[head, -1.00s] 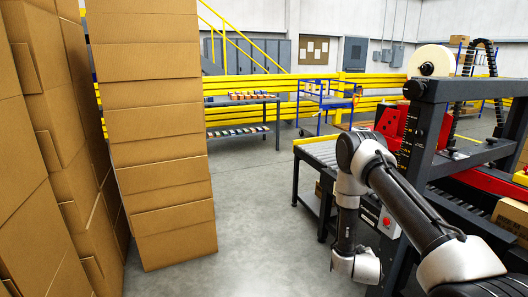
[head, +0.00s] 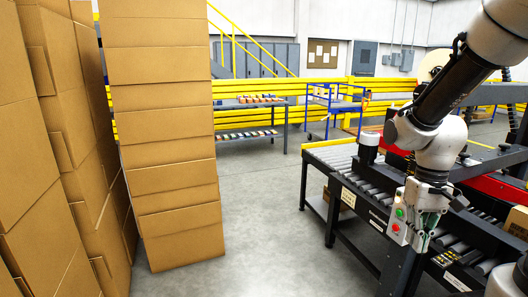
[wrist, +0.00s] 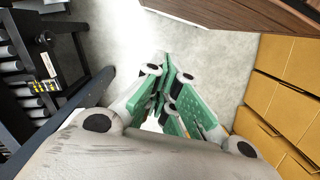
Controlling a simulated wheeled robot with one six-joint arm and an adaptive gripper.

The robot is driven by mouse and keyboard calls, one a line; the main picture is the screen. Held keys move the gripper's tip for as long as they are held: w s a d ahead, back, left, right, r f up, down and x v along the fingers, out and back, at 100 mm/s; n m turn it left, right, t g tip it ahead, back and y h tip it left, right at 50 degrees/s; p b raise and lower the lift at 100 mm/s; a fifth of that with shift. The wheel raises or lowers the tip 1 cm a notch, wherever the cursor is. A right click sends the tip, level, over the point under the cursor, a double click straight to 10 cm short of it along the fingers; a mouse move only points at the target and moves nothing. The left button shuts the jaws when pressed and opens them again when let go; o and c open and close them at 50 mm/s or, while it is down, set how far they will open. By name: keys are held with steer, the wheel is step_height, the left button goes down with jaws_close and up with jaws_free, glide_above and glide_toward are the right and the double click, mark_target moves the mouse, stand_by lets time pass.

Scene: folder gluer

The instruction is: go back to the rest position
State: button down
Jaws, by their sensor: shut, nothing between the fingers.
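My gripper (head: 427,238) hangs below my bent arm at the right of the head view, in front of the roller conveyor's dark side frame. In the wrist view my gripper (wrist: 168,78) shows its green fingers closed together with nothing between them, over bare grey floor. The rest position itself is not marked by anything in view.
Tall stacks of brown cartons (head: 165,130) stand at the left. The roller conveyor (head: 335,156) and its control box (head: 397,222) with buttons are close to my gripper. Shelves (head: 250,118) and yellow rails stand at the back. The grey floor (head: 260,210) between is clear.

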steer(key=s+r+t, duration=0.3)
steer(key=r, duration=0.3)
steer(key=s+d+r+t, duration=0.1)
steer(key=s+r+t, duration=0.1)
steer(key=s+r, duration=0.2)
step_height(320, 180, up, 4)
steer(key=shift+d+f+t, duration=0.2)
steer(key=shift+d+t, duration=0.05)
steer(key=shift+t, duration=0.15)
steer(key=shift+s, duration=0.1)
stand_by(1.5)
